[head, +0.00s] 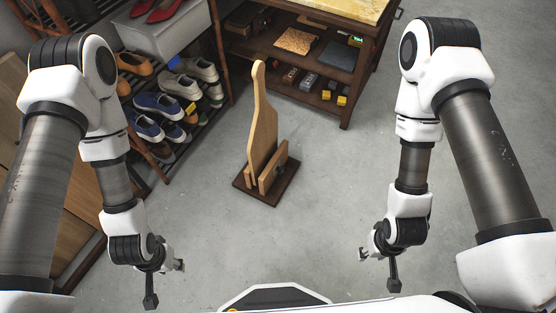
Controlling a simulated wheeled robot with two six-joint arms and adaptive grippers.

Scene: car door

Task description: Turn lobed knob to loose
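A small dark knob (281,160) shows at the upper right edge of a wooden stand; its lobes are too small to make out. The stand has a dark brown base (252,187) on the floor and a short light wood plate (273,175). A tall paddle-shaped wooden board (262,115) stands upright behind that plate. My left gripper (165,282) is at lower left, fingers spread, empty and well apart from the stand. My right gripper (378,270) is at lower right, fingers spread, empty and also far from the knob.
A shoe rack (160,154) with several shoes stands at left, a grey box (165,38) on top. A wooden workbench (345,108) with shelved items stands behind the stand. Brown panels (72,222) lean at far left. The grey floor (325,210) around the stand is clear.

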